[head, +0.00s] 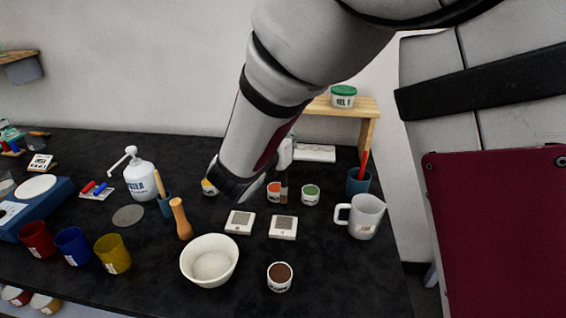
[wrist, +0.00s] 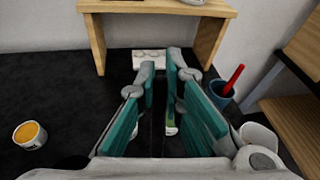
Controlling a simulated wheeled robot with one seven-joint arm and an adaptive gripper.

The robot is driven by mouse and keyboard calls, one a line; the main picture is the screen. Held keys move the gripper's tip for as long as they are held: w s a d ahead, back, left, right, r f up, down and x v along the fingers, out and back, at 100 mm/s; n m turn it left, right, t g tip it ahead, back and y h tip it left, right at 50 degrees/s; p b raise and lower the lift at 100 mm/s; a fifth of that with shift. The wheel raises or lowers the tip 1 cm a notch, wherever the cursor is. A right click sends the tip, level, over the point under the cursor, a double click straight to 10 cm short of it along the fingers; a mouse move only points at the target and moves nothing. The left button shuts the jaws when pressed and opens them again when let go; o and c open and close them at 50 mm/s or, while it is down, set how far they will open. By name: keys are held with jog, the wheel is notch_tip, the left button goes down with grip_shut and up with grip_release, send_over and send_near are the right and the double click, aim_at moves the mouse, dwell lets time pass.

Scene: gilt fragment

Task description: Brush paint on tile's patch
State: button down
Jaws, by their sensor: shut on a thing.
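Two white tiles, one on the left (head: 240,222) and one on the right (head: 283,227), lie flat on the black table, each with a grey-brown patch. My gripper (head: 285,165) is above the table behind them, partly hidden by my arm. It is shut on a thin upright brush (head: 284,189), whose lower end shows between the orange paint pot (head: 273,192) and the green paint pot (head: 311,194). Whether the brush touches anything is unclear. In the wrist view, the teal-padded fingers (wrist: 165,112) show, but the brush is hard to make out.
A yellow pot (head: 209,187) stands left of my gripper, and a brown pot (head: 280,276) stands at the front. A white bowl (head: 209,260), a mug (head: 365,217) and a blue cup (head: 358,182) with a red handle are nearby. A wooden shelf (head: 365,106) stands behind.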

notch_tip(320, 180, down, 7)
jog(key=b, duration=0.6)
jog(key=shift+f+b, duration=0.7)
jog(key=shift+f, duration=0.2)
dwell(0.8)
